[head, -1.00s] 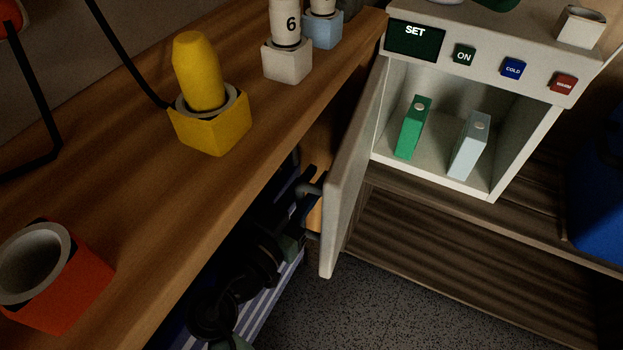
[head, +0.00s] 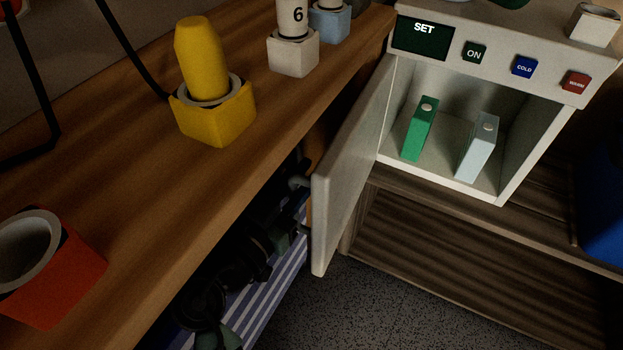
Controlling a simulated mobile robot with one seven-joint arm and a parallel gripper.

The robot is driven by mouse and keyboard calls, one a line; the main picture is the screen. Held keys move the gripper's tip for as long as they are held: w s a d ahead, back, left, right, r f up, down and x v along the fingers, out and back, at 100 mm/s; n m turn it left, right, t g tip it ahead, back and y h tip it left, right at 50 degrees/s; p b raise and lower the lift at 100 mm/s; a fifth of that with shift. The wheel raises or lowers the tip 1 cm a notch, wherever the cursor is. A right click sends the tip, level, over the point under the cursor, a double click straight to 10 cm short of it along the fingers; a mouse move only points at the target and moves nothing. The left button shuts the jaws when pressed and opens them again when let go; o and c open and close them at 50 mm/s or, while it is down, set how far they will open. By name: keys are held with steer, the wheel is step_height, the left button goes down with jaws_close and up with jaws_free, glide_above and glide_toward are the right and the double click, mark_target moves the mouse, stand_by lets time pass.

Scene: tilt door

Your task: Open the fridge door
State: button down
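The fridge is a pale box (head: 507,190) with a control panel along its top front. Its door (head: 348,168) stands wide open, swung out to the left, with its inner face towards me. The outer face and handle are hidden behind the door. My arm runs below the wooden counter, and my gripper (head: 298,184) is at the door's outer side, close to its free edge. The fingers are mostly hidden by the door, so I cannot tell whether they hold the handle.
A green carton (head: 420,130) and a pale blue carton (head: 478,147) stand inside the fridge. The wooden counter (head: 190,190) is close above my arm and carries a yellow holder (head: 215,118) and a red holder (head: 70,285). A blue container (head: 603,210) is at the right.

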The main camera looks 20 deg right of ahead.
steer(key=c, duration=1.1)
jaws_free()
steer(key=p+v, duration=0.3)
steer(key=v, duration=1)
steer(key=shift+s, duration=0.1)
jaws_close()
steer(key=shift+d+f, duration=0.1)
